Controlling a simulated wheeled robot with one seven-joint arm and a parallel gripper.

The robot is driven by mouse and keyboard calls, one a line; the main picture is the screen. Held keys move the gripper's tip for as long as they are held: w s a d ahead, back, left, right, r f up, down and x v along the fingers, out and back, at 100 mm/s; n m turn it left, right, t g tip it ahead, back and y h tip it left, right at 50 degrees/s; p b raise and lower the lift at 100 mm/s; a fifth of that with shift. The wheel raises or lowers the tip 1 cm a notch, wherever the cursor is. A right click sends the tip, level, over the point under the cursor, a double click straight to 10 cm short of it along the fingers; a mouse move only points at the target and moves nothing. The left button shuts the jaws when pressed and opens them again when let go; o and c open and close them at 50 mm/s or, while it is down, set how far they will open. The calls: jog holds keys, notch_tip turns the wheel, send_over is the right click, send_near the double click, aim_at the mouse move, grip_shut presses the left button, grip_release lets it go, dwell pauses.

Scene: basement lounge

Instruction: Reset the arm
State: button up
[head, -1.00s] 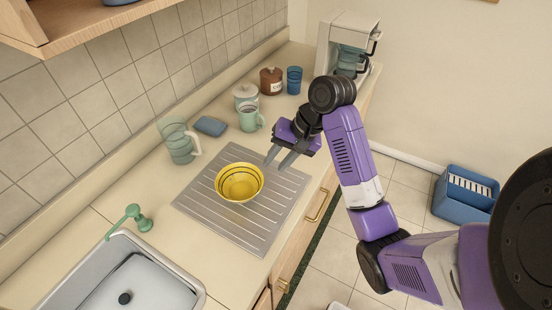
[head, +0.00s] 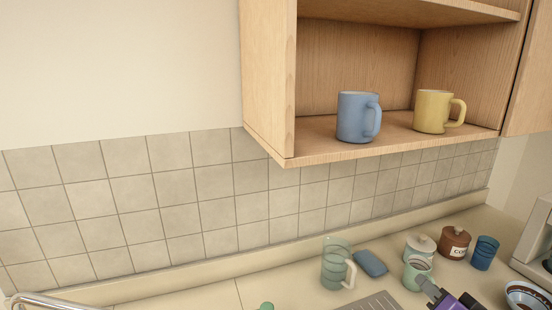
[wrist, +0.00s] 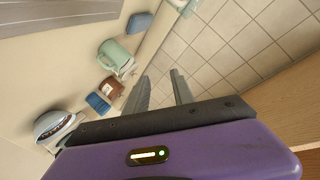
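My gripper (wrist: 160,83) shows in the wrist view with its two grey fingers apart and nothing between them. In the head view only a small part of my gripper (head: 440,294) shows at the bottom right, beside the green mug (head: 417,273). Most of my arm is outside the head view.
A glass pitcher (head: 335,266), blue sponge (head: 371,263), brown canister (head: 454,244), blue cup (head: 484,253) and patterned bowl (head: 528,296) stand on the counter. The open cabinet (head: 390,137) above holds a blue mug (head: 357,117) and a yellow mug (head: 433,111).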

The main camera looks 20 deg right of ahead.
jog(key=s+a+f+n+y+b, duration=0.2)
jog(key=s+a+f+n, duration=0.3)
jog(key=s+a, duration=0.8)
jog(key=s+a+f+n+t+y+b, duration=0.1)
jog(key=s+a+f+n+y+b, duration=0.2)
jog(key=s+a, duration=1.1)
jog(key=s+f+n+b, duration=0.1)
jog(key=s+f+n, duration=0.1)
jog(key=s+n, duration=0.1)
jog(key=shift+s+a+f+n, duration=0.15)
jog(key=shift+s+f+n, duration=0.15)
jog(key=shift+s+f, duration=0.1)
